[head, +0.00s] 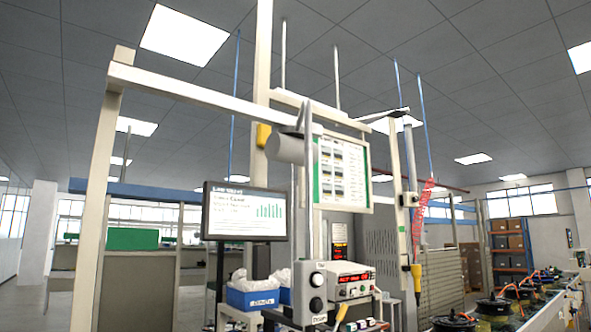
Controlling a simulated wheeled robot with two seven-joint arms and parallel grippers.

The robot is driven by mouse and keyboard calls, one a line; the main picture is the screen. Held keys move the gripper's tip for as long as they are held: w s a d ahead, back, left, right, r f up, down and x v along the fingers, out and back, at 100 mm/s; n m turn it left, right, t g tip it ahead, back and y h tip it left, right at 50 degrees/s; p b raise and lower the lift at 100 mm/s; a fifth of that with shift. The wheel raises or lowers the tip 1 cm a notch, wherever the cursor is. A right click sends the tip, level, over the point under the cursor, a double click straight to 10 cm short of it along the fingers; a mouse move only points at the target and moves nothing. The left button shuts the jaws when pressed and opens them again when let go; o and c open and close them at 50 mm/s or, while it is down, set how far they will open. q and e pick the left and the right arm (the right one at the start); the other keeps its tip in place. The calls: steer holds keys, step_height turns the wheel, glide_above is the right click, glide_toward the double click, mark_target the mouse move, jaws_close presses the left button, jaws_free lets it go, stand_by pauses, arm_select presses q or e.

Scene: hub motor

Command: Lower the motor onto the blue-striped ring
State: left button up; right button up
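Several black hub motors with orange cables stand in a row at the lower right of the head view. The nearest motor (453,323) is cut by the bottom edge, and another motor (494,305) sits behind it to the right. I cannot tell which of them the task means. No blue-striped ring can be made out. Neither of my grippers is in view.
A workstation frame of pale posts (97,200) fills the middle. It carries a monitor (245,212), a green-edged board (342,172) and a control box (345,284). Blue bins (250,298) sit below the monitor. Shelves with boxes (508,242) stand behind the motors.

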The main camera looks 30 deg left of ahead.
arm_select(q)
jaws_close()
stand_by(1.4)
